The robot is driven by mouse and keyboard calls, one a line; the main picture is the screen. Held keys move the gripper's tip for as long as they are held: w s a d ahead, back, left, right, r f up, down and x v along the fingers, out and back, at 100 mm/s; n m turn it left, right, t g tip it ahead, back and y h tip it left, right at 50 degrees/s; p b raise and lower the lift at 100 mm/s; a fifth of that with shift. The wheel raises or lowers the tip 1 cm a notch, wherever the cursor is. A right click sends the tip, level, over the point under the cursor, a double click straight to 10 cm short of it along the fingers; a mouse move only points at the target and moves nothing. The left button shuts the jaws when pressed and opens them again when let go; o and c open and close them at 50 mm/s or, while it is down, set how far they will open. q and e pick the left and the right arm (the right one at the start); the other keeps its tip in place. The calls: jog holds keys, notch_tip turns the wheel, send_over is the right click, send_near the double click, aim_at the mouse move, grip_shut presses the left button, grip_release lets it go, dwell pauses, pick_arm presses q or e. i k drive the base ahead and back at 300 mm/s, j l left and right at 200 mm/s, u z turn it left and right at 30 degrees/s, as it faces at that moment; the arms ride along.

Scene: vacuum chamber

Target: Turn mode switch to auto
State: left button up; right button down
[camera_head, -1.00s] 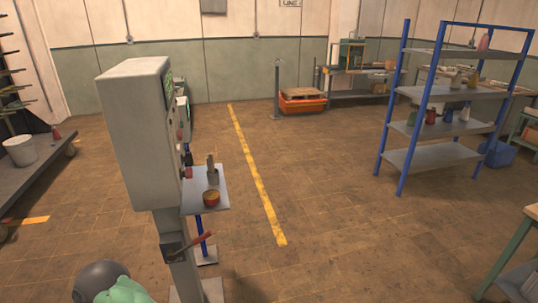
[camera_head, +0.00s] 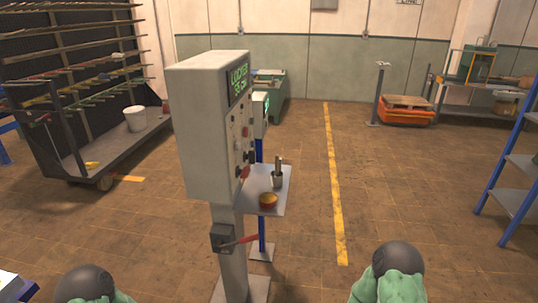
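A grey control cabinet (camera_head: 211,125) stands on a post left of centre. Its front faces right and is seen at a steep angle. A green lit display (camera_head: 239,82) is at the top of that face, with several small knobs and buttons (camera_head: 243,140) below it. I cannot tell which one is the mode switch or where it points. Parts of my two arms show at the bottom edge, left and right, apart from the cabinet. Neither gripper is in view.
A small shelf (camera_head: 280,202) beside the cabinet holds a red and yellow item (camera_head: 268,200) and a metal cup (camera_head: 278,180). A dark rack with a white bucket (camera_head: 135,118) is at the left. A blue shelf (camera_head: 522,170) is at the right. The floor between is clear.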

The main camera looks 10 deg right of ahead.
aim_at(251, 156)
jog(key=l, duration=0.2)
jog(key=i+l+u, duration=0.15)
jog(key=u, duration=0.25)
jog(key=i+l+u, duration=0.1)
jog(key=l+u, duration=0.3)
jog(key=i+l+u, duration=0.15)
jog(key=l+u, duration=0.15)
jog(key=l, duration=1.2)
jog(key=l+u, duration=0.35)
jog(key=l, duration=1.15)
